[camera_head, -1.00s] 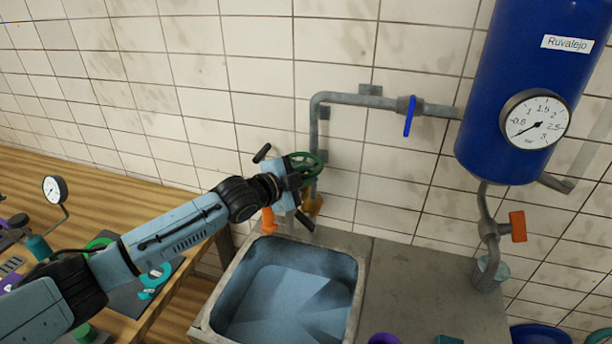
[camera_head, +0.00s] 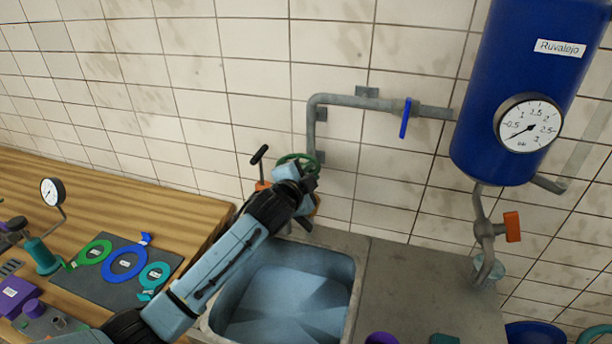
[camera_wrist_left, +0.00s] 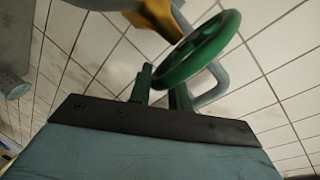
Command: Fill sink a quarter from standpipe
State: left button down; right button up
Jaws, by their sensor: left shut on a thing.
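The green handwheel (camera_head: 297,158) sits on the standpipe (camera_head: 312,125) behind the sink. My left gripper (camera_head: 303,184) is shut on the wheel's rim. The wheel (camera_wrist_left: 200,50) and the finger tips (camera_wrist_left: 163,85) also show close up in the left wrist view. A brass-coloured part (camera_head: 316,203) of the standpipe is partly hidden behind my gripper; it also shows in the wrist view (camera_wrist_left: 160,14). The grey sink (camera_head: 358,262) lies below, its inside bluish; I cannot tell the water level. My forearm covers its left rim. My right gripper is not in view.
A blue tank (camera_head: 515,75) with a gauge (camera_head: 528,123) hangs at right, joined by a pipe with a blue lever (camera_head: 405,118). An orange-handled valve (camera_head: 512,226) is below it. A wooden bench (camera_head: 120,185) with coloured rings is at left. A black-handled item (camera_head: 259,155) stands beside the wheel.

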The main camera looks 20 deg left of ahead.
pick_arm(q)
jog(key=shift+w+d+f+n+y+b, duration=0.2)
jog(key=shift+f+n+y+b, duration=0.15)
jog(key=shift+n+y, duration=0.3)
jog(key=shift+w+d+f+n+y+b, duration=0.1)
jog(key=shift+d+f+n+y+b, duration=0.1)
jog(key=shift+n+y+b, duration=0.4)
jog(key=c, duration=1.5)
grip_release()
jog(key=shift+o, duration=0.5)
jog(key=shift+r+y, duration=0.2)
jog(key=shift+y, duration=0.05)
jog(key=shift+a+r, duration=0.1)
jog(key=v, duration=1.3)
jog(key=shift+s, duration=0.15)
